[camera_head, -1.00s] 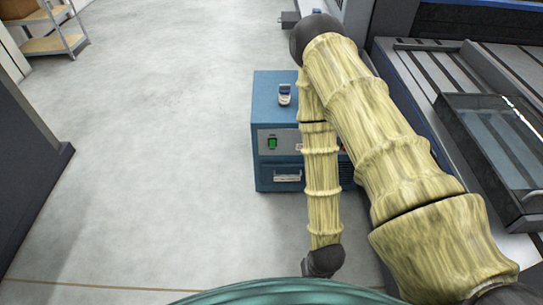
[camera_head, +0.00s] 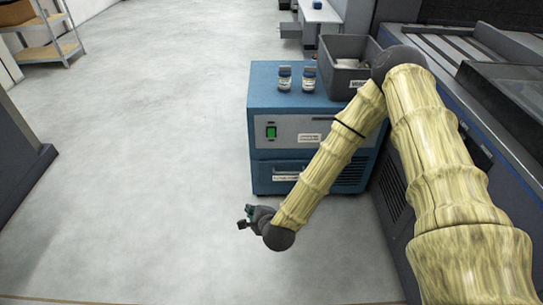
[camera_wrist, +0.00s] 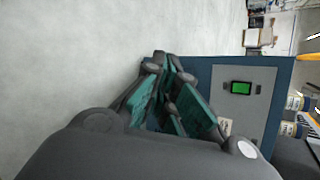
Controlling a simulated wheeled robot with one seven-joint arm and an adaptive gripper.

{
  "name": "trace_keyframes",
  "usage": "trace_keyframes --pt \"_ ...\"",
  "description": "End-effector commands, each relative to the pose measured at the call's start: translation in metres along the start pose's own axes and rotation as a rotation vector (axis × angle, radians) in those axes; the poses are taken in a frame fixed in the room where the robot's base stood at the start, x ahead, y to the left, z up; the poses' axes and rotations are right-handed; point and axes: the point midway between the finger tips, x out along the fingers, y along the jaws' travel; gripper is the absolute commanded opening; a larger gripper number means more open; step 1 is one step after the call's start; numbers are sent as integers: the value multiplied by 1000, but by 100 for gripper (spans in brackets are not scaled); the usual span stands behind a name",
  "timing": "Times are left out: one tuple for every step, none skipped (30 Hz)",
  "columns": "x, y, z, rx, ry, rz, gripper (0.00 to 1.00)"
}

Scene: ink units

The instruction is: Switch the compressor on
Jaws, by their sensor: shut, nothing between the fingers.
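The compressor (camera_head: 340,172) is a blue cabinet with a grey front panel, standing on the floor right of centre. A green rocker switch (camera_head: 271,132) sits at the left of that panel. The switch also shows in the wrist view (camera_wrist: 241,88), right of the fingers. My gripper (camera_head: 243,224) is low in front of the cabinet, below and left of the switch and apart from it. In the wrist view my gripper (camera_wrist: 166,62) has its dark and teal fingers closed and empty. My arm hides part of the cabinet's right front.
Two small bottles (camera_head: 284,78) (camera_head: 309,79) and a dark grey bin (camera_head: 345,62) stand on top of the cabinet. A large machine (camera_head: 455,110) fills the right side. A shelf (camera_head: 48,48) stands far left. The floor (camera_head: 140,150) on the left is clear.

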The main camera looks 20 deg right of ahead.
Motion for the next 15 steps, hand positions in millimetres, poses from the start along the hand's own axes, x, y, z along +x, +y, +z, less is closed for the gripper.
trace_keyframes --pt "19 -3 -6 85 -3 -48 0" --pt "26 -10 -7 140 -5 -77 0" --pt "34 -19 -8 212 -12 -115 0" --pt "40 -26 -9 267 -16 -145 0" --pt "46 -34 -10 322 -23 -173 0" --pt "53 -44 -13 393 -31 -211 0" --pt "58 -51 -14 449 -40 -240 0" --pt "63 -59 -17 502 -48 -270 0" --pt "69 -70 -20 575 -61 -309 0" --pt "73 -77 -23 628 -72 -337 0" --pt "77 -85 -25 680 -84 -365 0" --pt "82 -96 -30 747 -99 -402 0" --pt "84 -103 -32 795 -113 -428 0" --pt "86 -111 -35 840 -125 -452 0" --pt "89 -120 -39 895 -141 -482 0"
